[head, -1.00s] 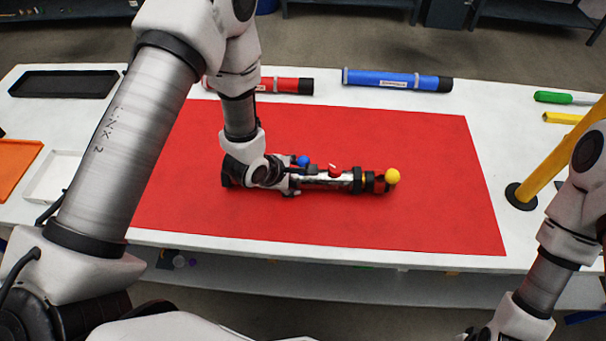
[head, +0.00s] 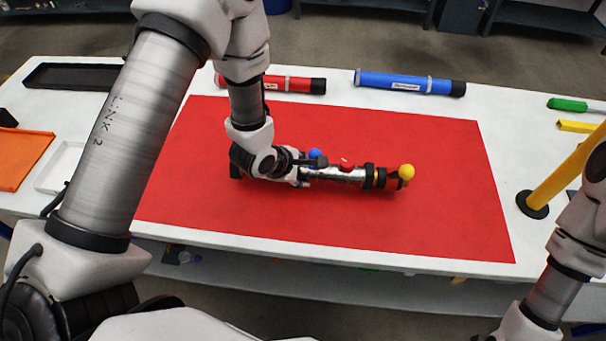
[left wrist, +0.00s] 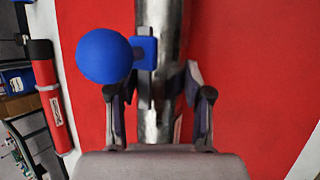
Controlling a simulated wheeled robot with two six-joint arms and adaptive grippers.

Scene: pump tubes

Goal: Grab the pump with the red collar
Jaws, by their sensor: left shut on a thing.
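A silver pump (head: 335,174) with black rings, a red section near its right end, a yellow ball (head: 407,171) at that end and a blue ball (head: 315,154) lies lengthwise over the red mat. My left gripper (head: 300,172) is shut on the pump's left part. In the left wrist view the fingers (left wrist: 158,110) stand on both sides of the silver tube (left wrist: 158,60), just below the blue ball (left wrist: 104,56). The gripper hides the pump's left end. I cannot tell exactly how high the pump is above the mat. My right gripper is out of view.
A red tube (head: 290,84) and a blue tube (head: 395,82) lie behind the mat (head: 440,220). A black tray (head: 70,76), an orange tray (head: 22,155) and a white tray (head: 62,165) are at left. A yellow post (head: 570,170) stands at right.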

